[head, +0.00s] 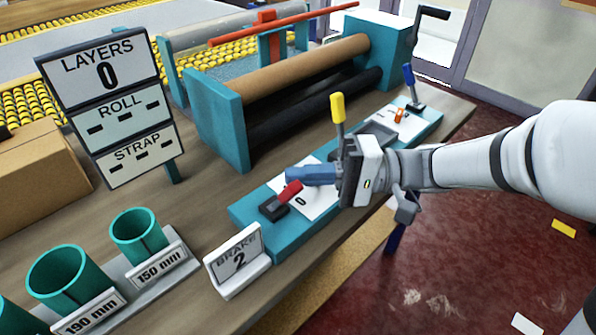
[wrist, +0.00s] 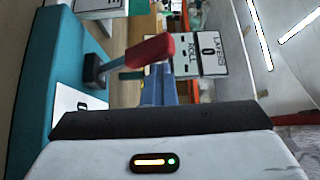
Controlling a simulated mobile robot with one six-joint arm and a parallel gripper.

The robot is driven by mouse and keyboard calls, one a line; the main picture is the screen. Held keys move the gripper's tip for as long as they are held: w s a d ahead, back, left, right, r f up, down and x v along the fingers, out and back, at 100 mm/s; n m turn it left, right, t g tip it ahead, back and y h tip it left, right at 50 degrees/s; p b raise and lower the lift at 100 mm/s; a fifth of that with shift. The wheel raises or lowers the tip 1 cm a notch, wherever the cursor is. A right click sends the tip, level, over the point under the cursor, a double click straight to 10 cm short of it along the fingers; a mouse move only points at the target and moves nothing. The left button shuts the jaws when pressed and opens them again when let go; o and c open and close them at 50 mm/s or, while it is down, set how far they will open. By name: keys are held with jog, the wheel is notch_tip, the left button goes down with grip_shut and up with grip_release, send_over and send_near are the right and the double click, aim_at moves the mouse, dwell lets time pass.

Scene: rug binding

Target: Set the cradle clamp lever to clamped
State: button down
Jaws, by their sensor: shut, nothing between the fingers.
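A teal control panel (head: 240,215) carries three levers, and no readable label shows which is the cradle clamp lever. The red-handled lever (head: 289,193) stands tilted on a dark base at the panel's near left end; it also shows in the wrist view (wrist: 150,50). The yellow-handled lever (head: 338,108) stands upright mid-panel, its base hidden behind my gripper. The blue-handled lever (head: 409,76) is at the far right end. My gripper (head: 292,175) is shut and empty, its blue fingers pointing left close to the red handle. I cannot tell whether they touch.
Behind the panel is a teal roll stand (head: 215,125) with a brown roller (head: 300,68) and a black roller. A BRAKE 2 sign (head: 237,262) stands at the panel's near end. Green cups (head: 137,235) and a LAYERS 0 board (head: 105,75) are on the left.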

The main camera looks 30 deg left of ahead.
jog(key=shift+s+d+f, duration=0.15)
jog(key=shift+f, duration=0.1)
dwell(0.4)
jog(key=shift+w+d+f+b, duration=0.2)
jog(key=shift+f+b, duration=0.05)
jog(key=shift+b, duration=0.1)
jog(key=w+d+b, duration=0.1)
jog(key=w+d, duration=0.1)
jog(key=w+d+f+b, duration=0.1)
jog(key=d, duration=0.1)
jog(key=w+d+f, duration=0.1)
jog(key=w+d, duration=0.1)
jog(key=d, duration=0.1)
jog(key=shift+w+f+b, duration=0.15)
jog(key=shift+w+b, duration=0.2)
jog(key=shift+b, duration=0.05)
jog(key=d+r+m+t+h+p, duration=0.2)
jog(key=d+r+t+h+p, duration=0.2)
jog(key=d+p, duration=0.4)
jog(key=s+d+r+m+t+h+p, duration=0.1)
jog(key=d+r+m+t+h+p, duration=0.1)
jog(key=d+r+t+h+p, duration=0.2)
jog(key=d+r+m+t+h+p, duration=0.3)
jog(key=d+h+p, duration=0.4)
jog(key=d+p, duration=0.6)
notch_tip(320, 180, up, 2)
jog(key=shift+s+d+r+t, duration=0.15)
jog(key=shift+d+t, duration=0.25)
jog(key=shift+t, duration=0.4)
